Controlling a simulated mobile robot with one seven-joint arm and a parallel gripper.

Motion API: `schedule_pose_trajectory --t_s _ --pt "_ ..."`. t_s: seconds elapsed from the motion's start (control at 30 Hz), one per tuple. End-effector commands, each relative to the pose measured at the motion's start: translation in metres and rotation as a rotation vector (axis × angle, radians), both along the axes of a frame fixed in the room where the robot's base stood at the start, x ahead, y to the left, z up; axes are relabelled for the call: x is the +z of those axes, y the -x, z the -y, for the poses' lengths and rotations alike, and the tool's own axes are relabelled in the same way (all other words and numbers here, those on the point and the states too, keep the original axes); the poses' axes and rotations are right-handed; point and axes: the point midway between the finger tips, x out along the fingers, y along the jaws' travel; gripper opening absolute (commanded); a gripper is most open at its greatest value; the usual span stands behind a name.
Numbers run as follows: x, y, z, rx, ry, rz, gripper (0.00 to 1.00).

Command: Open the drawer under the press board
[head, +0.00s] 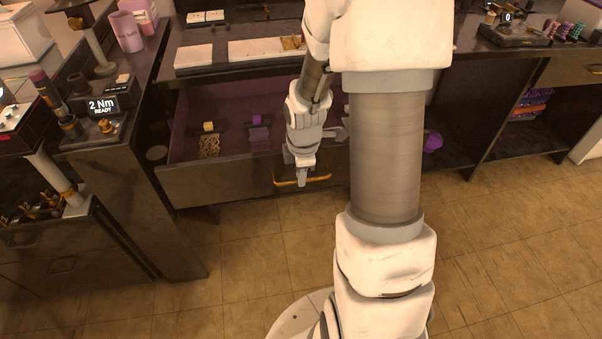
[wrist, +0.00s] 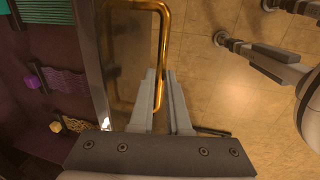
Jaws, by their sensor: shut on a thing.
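The drawer (head: 220,187) under the counter stands pulled out, with its purple-lined inside showing. It holds a gold chain (head: 208,146) with a small yellow block and a purple item (head: 259,138). Its gold bar handle (head: 320,179) is on the front face. My gripper (head: 302,178) points down at the handle and is shut on it. In the wrist view the fingers (wrist: 164,88) stand on either side of the handle bar (wrist: 163,45), outside the drawer front. White flat boards (head: 262,49) lie on the counter above; which is the press board I cannot tell.
A side bench with a torque display (head: 103,104) reading "2 Nm READY" stands left of the drawer. Open shelves with a purple object (head: 432,141) lie to the right. The tiled floor (head: 240,250) in front is clear. My arm hides the drawer's right part.

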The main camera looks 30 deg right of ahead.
Motion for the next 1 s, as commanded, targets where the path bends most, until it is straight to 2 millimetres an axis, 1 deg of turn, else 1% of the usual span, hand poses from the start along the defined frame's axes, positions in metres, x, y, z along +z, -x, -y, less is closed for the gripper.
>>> schedule_pose_trajectory --t_s 0.57,0.6,0.73,1.0 --pt "0.0001 0.0002 -0.0001 0.000 0.000 -0.001 0.00" --pt "0.0001 0.0002 -0.0002 0.000 0.000 0.000 0.22" --pt "0.0001 0.0001 0.0000 0.000 0.000 0.000 0.45" --pt "0.0005 0.0000 0.0000 0.000 0.000 0.000 0.45"
